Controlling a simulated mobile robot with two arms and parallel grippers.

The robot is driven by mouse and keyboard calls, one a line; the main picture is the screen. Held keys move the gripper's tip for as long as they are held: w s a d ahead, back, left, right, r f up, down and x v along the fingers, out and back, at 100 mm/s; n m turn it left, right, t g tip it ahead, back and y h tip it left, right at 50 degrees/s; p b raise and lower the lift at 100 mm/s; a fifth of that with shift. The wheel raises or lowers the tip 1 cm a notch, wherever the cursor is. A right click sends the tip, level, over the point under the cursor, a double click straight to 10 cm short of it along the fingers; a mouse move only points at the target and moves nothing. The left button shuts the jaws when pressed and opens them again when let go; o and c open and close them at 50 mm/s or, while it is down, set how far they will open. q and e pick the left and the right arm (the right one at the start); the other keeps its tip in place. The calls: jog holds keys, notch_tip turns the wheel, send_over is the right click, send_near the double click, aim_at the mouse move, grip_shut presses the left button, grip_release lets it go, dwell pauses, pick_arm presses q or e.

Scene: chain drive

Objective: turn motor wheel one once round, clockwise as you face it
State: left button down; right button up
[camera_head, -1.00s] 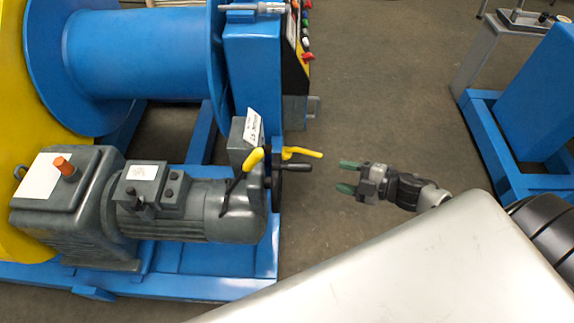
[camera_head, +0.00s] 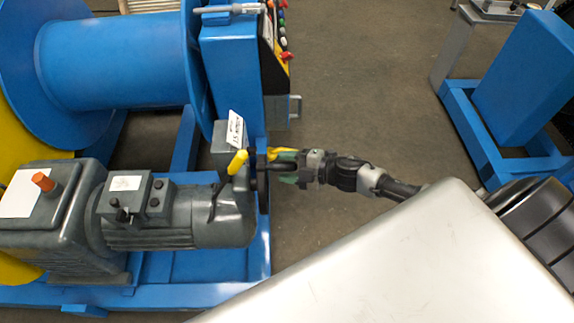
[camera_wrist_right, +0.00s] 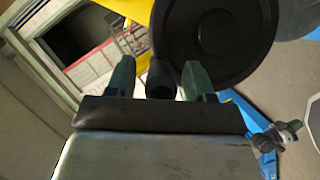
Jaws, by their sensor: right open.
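Motor wheel one is the dark round wheel (camera_wrist_right: 215,42) on the end of the grey motor (camera_head: 180,216); the head view shows it edge-on. Its black handle (camera_wrist_right: 160,80) sticks out toward my right gripper. My right gripper (camera_head: 284,166) is at the wheel, with the handle between its green fingers. In the right wrist view the fingers (camera_wrist_right: 158,76) stand on both sides of the handle with gaps, open and not closed on it. The head view hides part of the handle behind the fingers.
A yellow lever (camera_head: 237,162) stands by the motor, and more yellow shows just behind my right gripper. A blue drum (camera_head: 115,60) and blue frame (camera_head: 205,268) lie left. Another blue machine (camera_head: 525,85) stands right. Grey floor (camera_head: 370,90) between is clear.

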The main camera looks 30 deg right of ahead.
grip_shut()
dwell(0.3)
jog(key=shift+w, duration=0.1)
